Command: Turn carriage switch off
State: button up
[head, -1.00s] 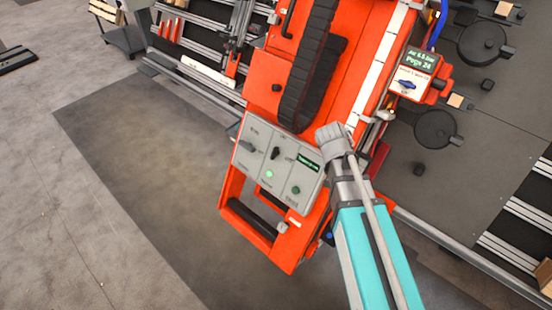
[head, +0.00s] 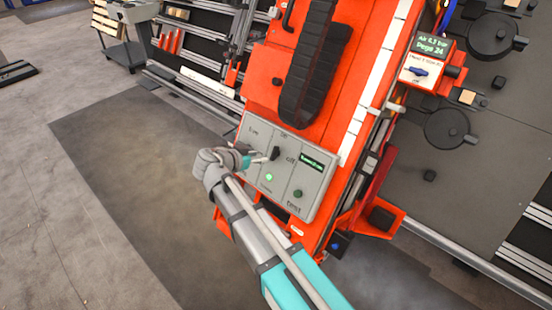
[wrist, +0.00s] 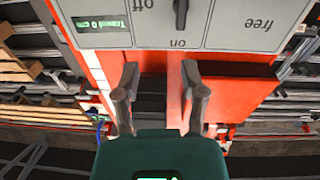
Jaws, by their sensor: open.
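The carriage switch (head: 275,153) is a black rotary knob on the grey control panel (head: 308,181) of the orange carriage. "On" is printed above it and "off" to its right in the head view. Its handle lies roughly in line with "on". In the wrist view the knob (wrist: 181,12) shows upside down at the top edge, partly cut off. My gripper (head: 258,159) is in front of the panel's left part, close to the knob in the head view. In the wrist view its two fingers (wrist: 161,80) are apart and empty, below the knob. Contact is not visible.
A lit green lamp (head: 268,177), a green button (head: 298,194) marked "test" and a small display (head: 312,162) share the panel. A second knob under "free" is hidden behind my gripper. A red valve box (head: 422,69) with a blue handle stands to the right.

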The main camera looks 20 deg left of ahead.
aim_at(274, 151)
jog(key=a, duration=0.1)
jog(key=s+a+t, duration=0.1)
jog(key=a, duration=0.1)
jog(key=shift+s+a, duration=0.1)
jog(key=shift+f, duration=0.1)
jog(key=b+x, duration=0.5)
jog(key=x, duration=0.8)
jog(key=shift+w+f+b, duration=0.2)
jog(key=shift+w+b, duration=0.15)
jog(key=shift+b, duration=0.05)
